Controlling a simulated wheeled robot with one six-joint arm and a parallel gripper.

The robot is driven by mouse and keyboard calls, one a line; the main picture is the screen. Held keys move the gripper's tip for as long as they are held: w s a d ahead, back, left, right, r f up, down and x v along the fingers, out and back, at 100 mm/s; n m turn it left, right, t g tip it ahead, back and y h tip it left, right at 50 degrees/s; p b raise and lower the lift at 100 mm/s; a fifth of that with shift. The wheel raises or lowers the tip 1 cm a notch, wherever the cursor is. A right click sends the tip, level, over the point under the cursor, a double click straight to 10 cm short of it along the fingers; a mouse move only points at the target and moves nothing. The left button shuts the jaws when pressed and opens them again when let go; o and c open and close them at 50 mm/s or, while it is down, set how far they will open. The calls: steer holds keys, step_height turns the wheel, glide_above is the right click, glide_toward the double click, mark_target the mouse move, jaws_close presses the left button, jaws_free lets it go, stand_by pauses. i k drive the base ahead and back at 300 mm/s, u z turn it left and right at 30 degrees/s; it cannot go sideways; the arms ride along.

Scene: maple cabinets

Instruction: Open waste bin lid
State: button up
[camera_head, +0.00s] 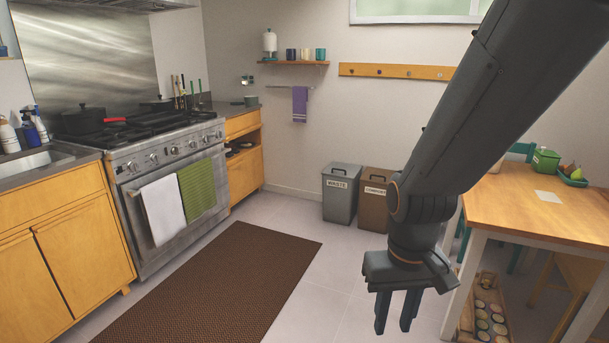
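The grey waste bin (338,208) stands on the floor against the back wall, with a label reading "WASTE" on its front. Its lid (342,170) is down and shut. My gripper (396,316) hangs in front of and to the right of the bin, nearer the camera, fingers pointing down. A gap shows between its fingers, with nothing in it. It is well apart from the bin.
A brown bin (372,212) stands right beside the waste bin, partly hidden by my arm. A wooden table (540,215) is at right, with a crate of cans (487,310) below. A stove (150,165) and dark mat (215,285) are at left. Floor before the bins is clear.

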mark_target(348, 170)
steer(key=z, duration=0.05)
steer(key=i, duration=1.7)
steer(key=z, duration=0.15)
steer(key=i, duration=2.8)
steer(key=z, duration=0.15)
